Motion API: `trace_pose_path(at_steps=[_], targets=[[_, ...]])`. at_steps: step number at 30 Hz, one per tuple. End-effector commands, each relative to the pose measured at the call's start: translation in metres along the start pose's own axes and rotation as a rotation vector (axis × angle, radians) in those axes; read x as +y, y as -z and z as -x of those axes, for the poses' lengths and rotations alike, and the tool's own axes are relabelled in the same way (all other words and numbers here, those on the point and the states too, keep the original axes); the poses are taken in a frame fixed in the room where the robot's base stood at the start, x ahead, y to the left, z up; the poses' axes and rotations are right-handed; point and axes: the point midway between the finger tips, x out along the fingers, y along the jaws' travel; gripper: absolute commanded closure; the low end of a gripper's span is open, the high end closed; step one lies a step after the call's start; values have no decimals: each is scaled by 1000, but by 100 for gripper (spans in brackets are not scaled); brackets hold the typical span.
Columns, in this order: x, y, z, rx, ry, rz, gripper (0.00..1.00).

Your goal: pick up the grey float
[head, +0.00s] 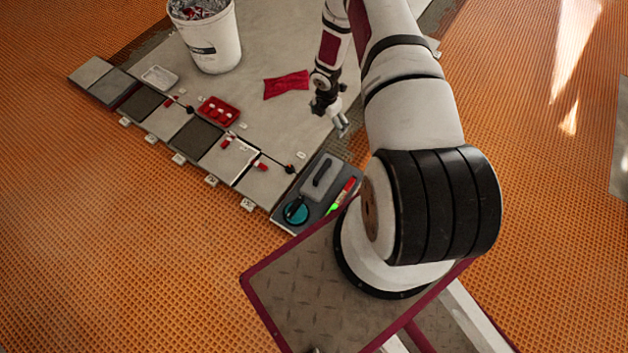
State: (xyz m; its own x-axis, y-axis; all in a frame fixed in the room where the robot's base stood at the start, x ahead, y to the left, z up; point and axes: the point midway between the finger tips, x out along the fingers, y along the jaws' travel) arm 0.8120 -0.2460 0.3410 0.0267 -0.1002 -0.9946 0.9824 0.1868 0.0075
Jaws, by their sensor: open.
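The grey float (313,192), a light grey block with a dark handle on top, lies in a dark grey tray (276,213) left of the base of my arm. My gripper (343,131) points down above the pale floor, beyond the float and a little to its right in the picture. It is open, and I see nothing between its fingers. It is apart from the float. The float's top and handle show clearly.
A teal round tool (296,212) and a red and green tool (342,196) lie beside the float. A row of tiles (226,157) runs left, with small clips. A red tray (218,112), red cloth (286,85) and white bucket (213,45) stand further back.

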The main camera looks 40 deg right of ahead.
Motion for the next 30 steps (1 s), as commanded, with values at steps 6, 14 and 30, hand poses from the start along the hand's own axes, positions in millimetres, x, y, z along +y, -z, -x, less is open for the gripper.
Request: trace_pose_path(at_steps=[6,14,30], targets=[[-37,37,-104,81,3,143,0],[-49,51,-141,106,-3,190,0],[-49,58,-214,104,-2,188,0]])
